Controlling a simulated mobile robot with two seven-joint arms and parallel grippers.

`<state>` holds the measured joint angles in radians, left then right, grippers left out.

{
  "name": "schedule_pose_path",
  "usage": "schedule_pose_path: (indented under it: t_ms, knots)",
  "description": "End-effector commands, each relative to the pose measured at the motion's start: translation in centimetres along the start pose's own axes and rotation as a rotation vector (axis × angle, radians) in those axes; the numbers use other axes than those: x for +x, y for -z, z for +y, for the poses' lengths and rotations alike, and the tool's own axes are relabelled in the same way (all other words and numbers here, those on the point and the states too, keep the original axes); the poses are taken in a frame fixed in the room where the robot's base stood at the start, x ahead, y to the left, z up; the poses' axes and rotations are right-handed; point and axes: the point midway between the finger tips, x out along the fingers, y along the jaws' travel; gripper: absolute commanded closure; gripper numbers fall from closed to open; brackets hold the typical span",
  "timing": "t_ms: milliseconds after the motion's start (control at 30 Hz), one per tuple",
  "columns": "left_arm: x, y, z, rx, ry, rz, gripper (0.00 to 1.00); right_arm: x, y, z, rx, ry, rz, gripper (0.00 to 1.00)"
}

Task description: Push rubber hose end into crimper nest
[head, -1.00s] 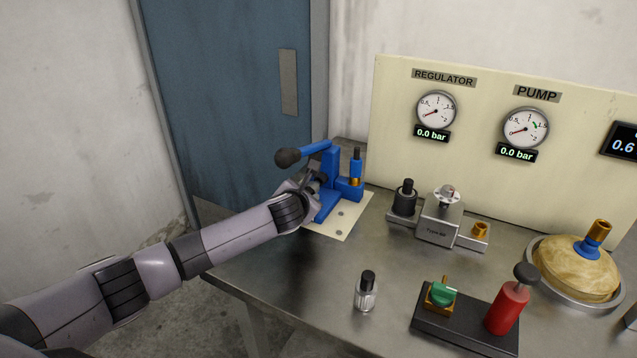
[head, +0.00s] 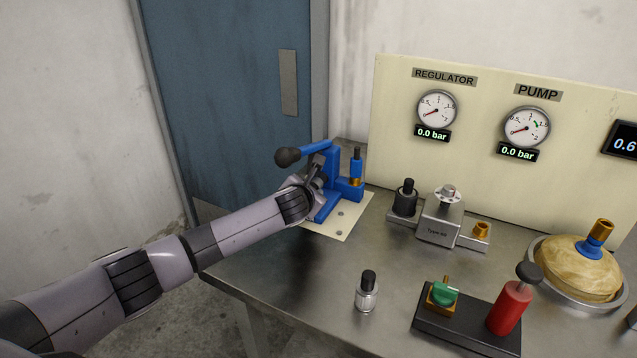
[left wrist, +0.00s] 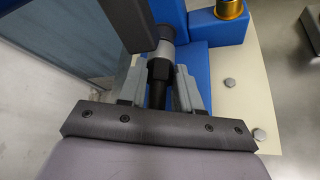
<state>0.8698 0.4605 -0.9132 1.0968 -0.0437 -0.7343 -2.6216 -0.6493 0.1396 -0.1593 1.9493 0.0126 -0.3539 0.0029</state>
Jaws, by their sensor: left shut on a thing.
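The blue crimper (head: 328,178) stands on a cream plate at the back left of the bench, with a lever (head: 312,149) ending in a black knob. A brass cup (head: 355,182) sits in its right-hand blue block; it also shows in the left wrist view (left wrist: 230,8). My left gripper (head: 316,184) is at the crimper's near side. In the left wrist view the gripper (left wrist: 162,76) is shut on a black tubular piece, which looks like the rubber hose (left wrist: 160,71). A grey collar (left wrist: 166,52) lies beyond it, against the blue body. The hose's far end and its seating are hidden.
A Type-marked metal fixture (head: 438,222) stands right of the crimper. A small glass bottle (head: 367,292), a black base (head: 455,335) with a red-handled tool (head: 508,307), and a round tan bladder (head: 575,266) in a dish are nearer or further right.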

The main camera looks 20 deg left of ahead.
Motion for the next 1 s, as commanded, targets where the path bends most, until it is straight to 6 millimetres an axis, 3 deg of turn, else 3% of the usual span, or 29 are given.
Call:
schedule_pose_path:
  t_ms: [633,667,700,733,1000]
  knots:
    - [0.14,-0.20,0.06,0.001,-0.001,-0.001,0.96,-0.09,0.13,0.00,0.000,0.000,0.000,0.57]
    - [0.14,-0.18,0.05,0.001,-0.001,-0.001,0.57,-0.08,0.11,0.00,0.000,0.000,0.000,0.57]
    - [0.14,-0.17,0.05,0.000,-0.001,-0.002,0.44,-0.08,0.10,0.00,0.000,0.000,0.000,0.57]
    - [0.14,-0.17,0.05,0.000,-0.001,-0.001,0.37,-0.08,0.10,0.00,0.000,0.000,0.000,0.57]
    - [0.13,-0.08,0.02,0.001,0.000,0.000,0.37,-0.08,0.10,0.00,0.000,0.000,0.000,0.57]
